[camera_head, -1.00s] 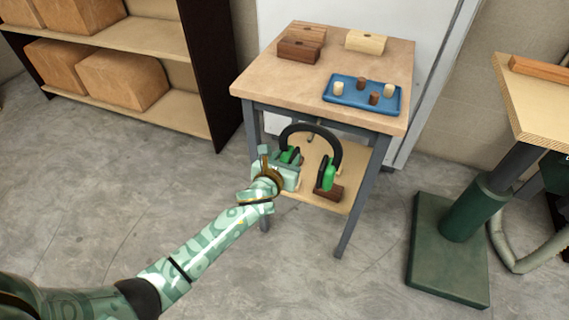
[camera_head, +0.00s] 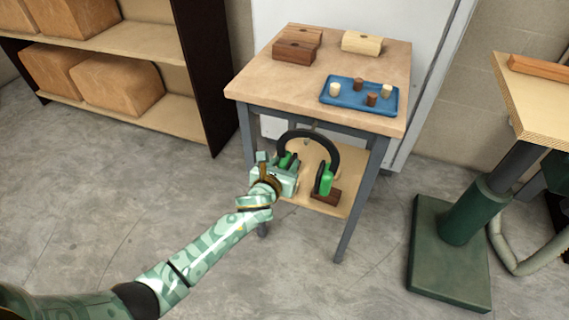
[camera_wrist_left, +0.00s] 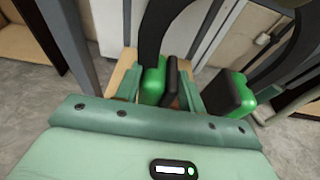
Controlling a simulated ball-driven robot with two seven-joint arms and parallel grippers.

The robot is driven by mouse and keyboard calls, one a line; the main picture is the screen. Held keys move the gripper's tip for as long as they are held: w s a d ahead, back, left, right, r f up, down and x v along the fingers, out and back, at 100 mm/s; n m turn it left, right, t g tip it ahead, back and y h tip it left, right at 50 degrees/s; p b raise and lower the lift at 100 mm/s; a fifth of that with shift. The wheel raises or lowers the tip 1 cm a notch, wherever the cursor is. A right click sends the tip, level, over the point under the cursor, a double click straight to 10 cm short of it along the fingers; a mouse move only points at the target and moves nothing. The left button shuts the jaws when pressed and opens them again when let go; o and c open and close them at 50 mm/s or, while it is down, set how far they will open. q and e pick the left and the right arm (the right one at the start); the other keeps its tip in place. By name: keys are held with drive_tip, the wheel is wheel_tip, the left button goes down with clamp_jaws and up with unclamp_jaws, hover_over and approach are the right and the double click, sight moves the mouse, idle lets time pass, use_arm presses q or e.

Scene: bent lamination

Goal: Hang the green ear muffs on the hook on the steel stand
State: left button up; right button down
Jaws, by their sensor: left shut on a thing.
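The green ear muffs (camera_head: 325,180) with a black headband stand upright in front of the small table's lower shelf, band at the top. My left gripper (camera_head: 288,166) is shut on the left ear cup. In the left wrist view that green and black cup (camera_wrist_left: 153,82) sits between the two fingers, and the other cup (camera_wrist_left: 232,95) hangs free to the right. From these views I cannot tell whether the muffs touch the shelf. My right gripper is not in view.
The small table (camera_head: 255,80) has grey steel legs and a lower shelf (camera_head: 340,210). On top are wooden blocks (camera_head: 297,45) and a blue tray (camera_head: 345,97) with several pegs. A dark block (camera_head: 327,196) is on the shelf. A green pedestal (camera_head: 445,255) stands right.

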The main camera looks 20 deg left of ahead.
use_arm(q)
drive_tip(key=o, duration=1.3)
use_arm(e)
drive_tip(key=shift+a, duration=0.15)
use_arm(q)
drive_tip(key=p+v, duration=0.6)
drive_tip(key=v, duration=1)
drive_tip(key=shift+p, duration=0.3)
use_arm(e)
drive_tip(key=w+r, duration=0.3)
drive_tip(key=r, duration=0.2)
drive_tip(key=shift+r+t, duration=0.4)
use_arm(q)
drive_tip(key=shift+s+r, duration=0.1)
